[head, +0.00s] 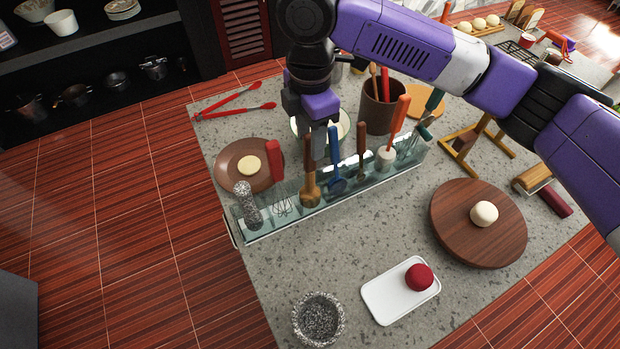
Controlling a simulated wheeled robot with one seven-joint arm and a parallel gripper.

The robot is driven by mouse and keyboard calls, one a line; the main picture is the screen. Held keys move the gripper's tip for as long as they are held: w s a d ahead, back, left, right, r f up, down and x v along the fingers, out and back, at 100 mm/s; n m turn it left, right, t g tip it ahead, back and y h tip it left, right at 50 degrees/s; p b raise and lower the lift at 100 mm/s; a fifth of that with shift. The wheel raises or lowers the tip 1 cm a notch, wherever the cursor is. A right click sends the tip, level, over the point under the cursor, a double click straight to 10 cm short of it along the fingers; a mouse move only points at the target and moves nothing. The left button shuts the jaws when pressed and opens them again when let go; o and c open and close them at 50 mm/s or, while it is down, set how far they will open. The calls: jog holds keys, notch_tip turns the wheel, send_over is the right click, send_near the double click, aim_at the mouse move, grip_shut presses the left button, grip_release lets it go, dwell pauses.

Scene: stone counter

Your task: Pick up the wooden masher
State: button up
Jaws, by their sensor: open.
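The wooden masher (311,190) appears to be the brown wooden tool with a rounded lower end, upright in a clear glass rack (400,178) on the stone counter. My gripper (318,143) points down over the rack, at the top of the masher's handle. It is open, with its grey fingers beside the handle. I cannot tell whether the handle lies between the fingers or whether they touch it. The gripper's body hides the handle's top end. A blue-handled tool (336,165) stands just to the right of the masher.
A red-handled whisk (275,160) and a speckled pestle (246,203) stand left in the rack; an orange-handled tool (396,125) stands right. Behind are a brown crock (377,118) and plate (228,178). The counter in front of the rack is partly clear.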

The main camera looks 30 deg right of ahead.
aim_at(310, 173)
jog(key=shift+f, duration=1.15)
grip_shut()
jog(key=shift+r, duration=0.1)
